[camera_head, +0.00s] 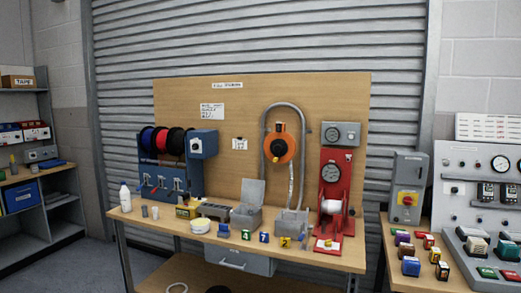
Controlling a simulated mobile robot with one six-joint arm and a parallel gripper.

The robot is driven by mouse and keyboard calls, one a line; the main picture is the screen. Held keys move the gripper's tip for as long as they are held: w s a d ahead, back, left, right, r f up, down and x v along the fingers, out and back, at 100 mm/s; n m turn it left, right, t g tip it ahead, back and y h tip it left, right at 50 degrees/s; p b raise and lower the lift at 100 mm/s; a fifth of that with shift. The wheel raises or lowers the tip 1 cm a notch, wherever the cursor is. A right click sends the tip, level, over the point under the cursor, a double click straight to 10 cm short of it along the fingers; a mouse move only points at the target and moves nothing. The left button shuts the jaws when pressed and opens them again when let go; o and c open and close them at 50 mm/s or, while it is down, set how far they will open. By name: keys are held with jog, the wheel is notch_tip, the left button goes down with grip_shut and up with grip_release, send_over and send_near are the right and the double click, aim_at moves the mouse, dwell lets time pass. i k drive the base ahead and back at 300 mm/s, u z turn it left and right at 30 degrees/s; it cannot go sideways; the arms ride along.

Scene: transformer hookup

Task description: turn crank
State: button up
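No part is clearly recognisable as a crank at this size. An orange round reel (280,148) with a dark centre hangs on the wooden back panel (235,120), inside a grey looped tube (264,125). A red stand (335,165) with a round gauge (331,173) and a white roll (331,206) stands to its right. A blue rack (155,178) with red, black and blue spools (162,140) and a blue-grey box (203,144) stands at the left. My gripper is not in view.
The wooden workbench (190,232) holds a white bottle (125,198), an open grey box (247,216) and several numbered blocks (264,238). A second table (435,283) with a control panel (495,170) is at the right. Shelves (40,215) stand at the left.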

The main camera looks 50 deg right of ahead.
aim_at(279, 148)
jog(key=z, duration=0.05)
jog(key=i, duration=1.1)
jog(key=z, duration=0.4)
